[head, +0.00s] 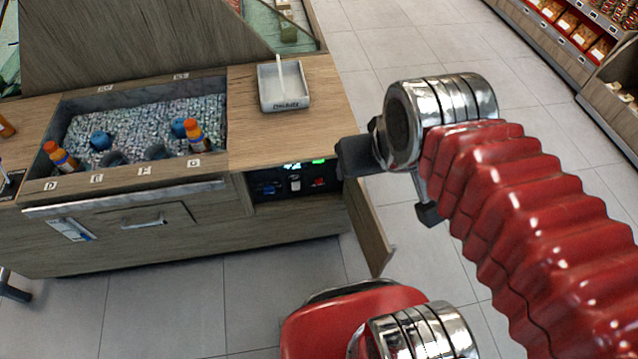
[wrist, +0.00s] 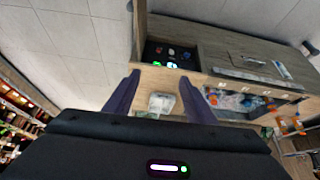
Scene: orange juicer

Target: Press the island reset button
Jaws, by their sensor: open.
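The island's control panel (head: 293,186) sits in an open recess at the right end of the wooden island front. It carries a blue part (head: 268,188), a white switch (head: 295,183), a red button (head: 319,182) and lit green displays. I cannot read which control is the reset. The panel shows upside down in the wrist view (wrist: 169,54), beyond the fingertips. My gripper (wrist: 160,77) is open and empty, its two dark fingers spread apart. In the head view its dark body (head: 358,157) is just right of the recess. The head view does not show the fingertips clearly.
An open wooden door (head: 371,228) hangs at the recess's right side. A white tray (head: 283,88) lies on the countertop above. An ice bin (head: 140,125) with orange bottles is to the left. Shelves (head: 575,35) stand far right. Tiled floor in front is mostly clear.

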